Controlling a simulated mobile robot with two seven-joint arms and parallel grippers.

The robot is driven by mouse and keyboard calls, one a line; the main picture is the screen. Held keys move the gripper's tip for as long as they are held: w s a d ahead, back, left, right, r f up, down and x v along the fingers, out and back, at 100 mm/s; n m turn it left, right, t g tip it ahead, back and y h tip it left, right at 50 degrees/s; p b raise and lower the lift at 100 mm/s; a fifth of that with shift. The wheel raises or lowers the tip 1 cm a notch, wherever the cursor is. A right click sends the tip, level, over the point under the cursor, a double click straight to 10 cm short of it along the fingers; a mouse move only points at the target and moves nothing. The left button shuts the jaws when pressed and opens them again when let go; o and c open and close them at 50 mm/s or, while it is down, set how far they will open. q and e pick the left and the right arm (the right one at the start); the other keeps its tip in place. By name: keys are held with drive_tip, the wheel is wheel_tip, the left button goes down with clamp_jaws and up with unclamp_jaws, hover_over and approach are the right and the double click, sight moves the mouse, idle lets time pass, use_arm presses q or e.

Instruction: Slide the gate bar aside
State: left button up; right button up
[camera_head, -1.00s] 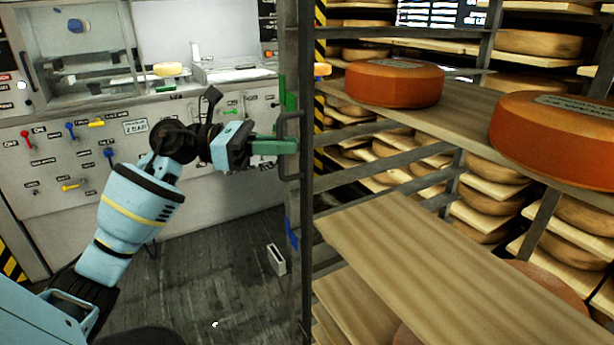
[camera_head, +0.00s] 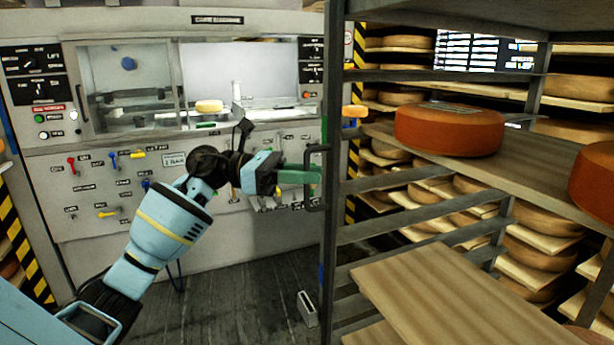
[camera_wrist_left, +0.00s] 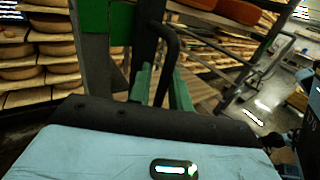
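A tall dark metal upright (camera_head: 333,120) stands at the near left edge of the rack, with a black loop handle (camera_head: 311,160) on its left side. I cannot tell for certain which part is the gate bar. My left gripper (camera_head: 300,176) reaches the handle from the left, its green fingers level with it. In the left wrist view the handle's bar (camera_wrist_left: 172,50) runs down between the two green fingers (camera_wrist_left: 163,88). Whether the fingers press on it or stand slightly apart is unclear. My right gripper is not in view.
The rack holds orange cheese wheels (camera_head: 449,130) on a wooden shelf; a lower board (camera_head: 450,300) is bare. A control panel (camera_head: 120,185) with levers stands behind my left arm. A small metal box (camera_head: 307,309) is on the otherwise open dark floor (camera_head: 240,300).

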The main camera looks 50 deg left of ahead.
use_arm(q)
drive_tip(key=shift+o, duration=0.6)
drive_tip(key=shift+f, duration=0.1)
drive_tip(key=b+v, duration=0.1)
drive_tip(key=v, duration=0.7)
drive_tip(key=shift+b, duration=0.35)
drive_tip(key=shift+w, duration=0.1)
